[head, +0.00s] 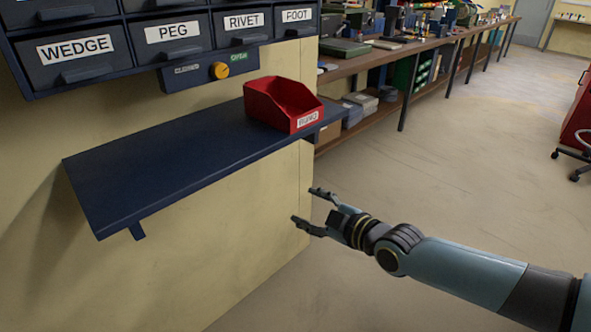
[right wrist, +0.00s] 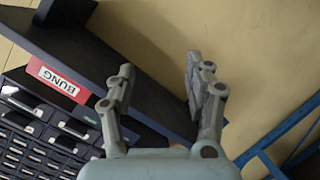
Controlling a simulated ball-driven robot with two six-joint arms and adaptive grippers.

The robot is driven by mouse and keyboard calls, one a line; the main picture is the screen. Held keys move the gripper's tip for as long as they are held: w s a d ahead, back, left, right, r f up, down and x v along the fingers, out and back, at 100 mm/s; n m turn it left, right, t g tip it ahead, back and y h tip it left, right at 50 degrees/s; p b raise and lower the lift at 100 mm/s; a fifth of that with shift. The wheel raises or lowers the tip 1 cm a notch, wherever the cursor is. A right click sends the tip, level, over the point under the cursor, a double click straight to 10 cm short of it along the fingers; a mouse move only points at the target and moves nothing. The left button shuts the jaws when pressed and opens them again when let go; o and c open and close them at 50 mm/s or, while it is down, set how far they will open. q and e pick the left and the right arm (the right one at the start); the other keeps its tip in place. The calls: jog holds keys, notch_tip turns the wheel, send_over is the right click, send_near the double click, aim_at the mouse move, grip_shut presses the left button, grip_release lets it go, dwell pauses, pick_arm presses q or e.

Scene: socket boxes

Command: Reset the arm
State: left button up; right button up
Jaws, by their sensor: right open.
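My right gripper (head: 305,210) is open and empty in the head view. It hangs in the air in front of the cream wall panel, below and to the right of the dark blue shelf (head: 150,175). In the right wrist view its two fingers (right wrist: 158,85) are spread apart with nothing between them, and the shelf (right wrist: 150,75) shows behind them. My left gripper is not in view.
A red bin (head: 280,105) stands on the shelf's right end; its BUNG label (right wrist: 58,82) reads in the right wrist view. Above are labelled drawers (head: 75,55) and a yellow knob (head: 219,71). A cluttered workbench (head: 400,48) runs behind.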

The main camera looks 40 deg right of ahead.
jog(key=shift+f, duration=0.1)
jog(key=s+a+f+m+g+b, duration=0.1)
jog(key=s+f+g, duration=0.1)
jog(key=s+f, duration=0.55)
jog(key=s+a+f+m+g+b, duration=0.1)
jog(key=s+f+g+b, duration=0.2)
jog(key=f, duration=0.7)
jog(key=s+a+f+m+g, duration=0.1)
jog(key=s+f+g, duration=0.1)
jog(key=s+f, duration=0.6)
jog(key=s+a+f+m+g, duration=0.2)
jog(key=s+f, duration=0.4)
jog(key=s, duration=0.5)
jog(key=s+a+f+m+g, duration=0.2)
jog(key=s+f+g, duration=0.3)
jog(key=s, duration=0.6)
jog(key=shift+s+f+m+b, duration=0.35)
jog(key=shift+f+m, duration=0.35)
jog(key=shift+f, duration=0.2)
